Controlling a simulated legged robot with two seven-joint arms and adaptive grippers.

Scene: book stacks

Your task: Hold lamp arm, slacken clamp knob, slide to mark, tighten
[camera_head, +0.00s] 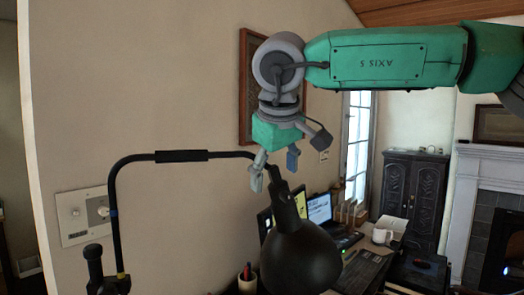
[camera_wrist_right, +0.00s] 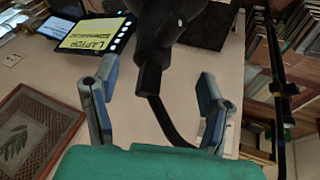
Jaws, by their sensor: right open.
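The black lamp has a dome shade (camera_head: 300,258) at the lower middle of the head view. Its thin lamp arm (camera_head: 225,154) with a thick sleeve (camera_head: 182,156) runs left, then bends down the upright. Blue and yellow bands mark the upright (camera_head: 116,235). A black knob-like part (camera_head: 95,262) stands beside its lower end, probably the clamp knob. My right gripper (camera_head: 275,170) is open above the lamp's neck. In the right wrist view, the neck (camera_wrist_right: 150,80) shows between the spread fingers (camera_wrist_right: 157,95), with gaps on both sides. My left gripper is out of view.
A wall panel with dials (camera_head: 85,215) is behind the upright. A framed picture (camera_head: 246,90) hangs behind my right gripper.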

